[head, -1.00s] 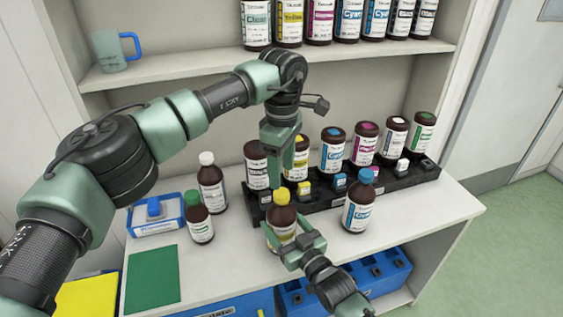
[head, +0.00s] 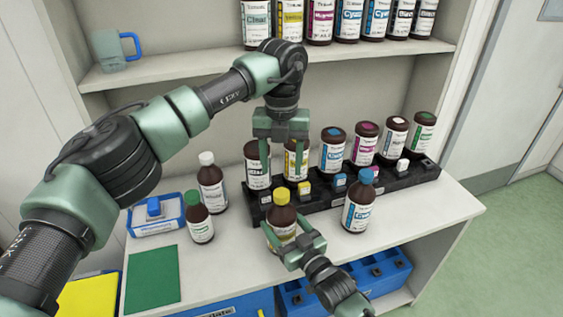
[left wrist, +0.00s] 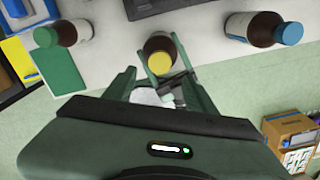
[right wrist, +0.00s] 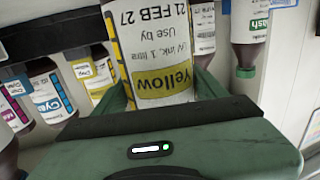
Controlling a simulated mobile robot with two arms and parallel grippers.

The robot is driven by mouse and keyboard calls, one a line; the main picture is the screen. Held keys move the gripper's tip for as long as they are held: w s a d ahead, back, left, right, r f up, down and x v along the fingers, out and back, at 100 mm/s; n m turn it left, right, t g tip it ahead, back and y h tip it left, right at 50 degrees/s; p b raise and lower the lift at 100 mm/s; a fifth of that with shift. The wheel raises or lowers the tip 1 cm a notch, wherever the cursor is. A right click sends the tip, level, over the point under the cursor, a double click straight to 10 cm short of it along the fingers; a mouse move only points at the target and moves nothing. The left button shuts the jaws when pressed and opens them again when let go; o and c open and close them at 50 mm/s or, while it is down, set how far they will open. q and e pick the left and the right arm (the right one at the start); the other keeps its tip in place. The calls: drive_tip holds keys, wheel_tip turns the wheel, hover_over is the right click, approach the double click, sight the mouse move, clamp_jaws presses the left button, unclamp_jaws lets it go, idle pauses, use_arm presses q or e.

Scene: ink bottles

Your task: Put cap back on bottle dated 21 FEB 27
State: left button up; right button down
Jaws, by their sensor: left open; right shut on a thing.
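The brown bottle (head: 282,216) with a yellow label stands at the front of the counter. Its label in the right wrist view (right wrist: 162,50) reads "Yellow" and "21 FEB 27". A yellow cap (head: 281,196) sits on the bottle's neck; it also shows from above in the left wrist view (left wrist: 160,61). I cannot tell how tightly it is on. My right gripper (head: 292,242) is shut around the bottle's body. My left gripper (head: 283,160) is open and empty above the cap, its fingers pointing down and apart from it.
A blue-capped bottle (head: 358,205) stands to the right. Green-capped (head: 199,222) and white-capped (head: 211,185) bottles stand to the left, near a blue-and-white tray (head: 155,228) and a green mat (head: 152,278). A black rack (head: 325,197) with several bottles lies behind.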

sight(281, 192)
idle(0.3)
use_arm(q)
wheel_tip(281, 192, down, 8)
drive_tip(key=shift+f, duration=0.1)
idle(0.5)
clamp_jaws()
drive_tip(key=m, duration=1.1)
drive_tip(key=shift+o, duration=0.3)
unclamp_jaws()
drive_tip(key=shift+r, duration=0.2)
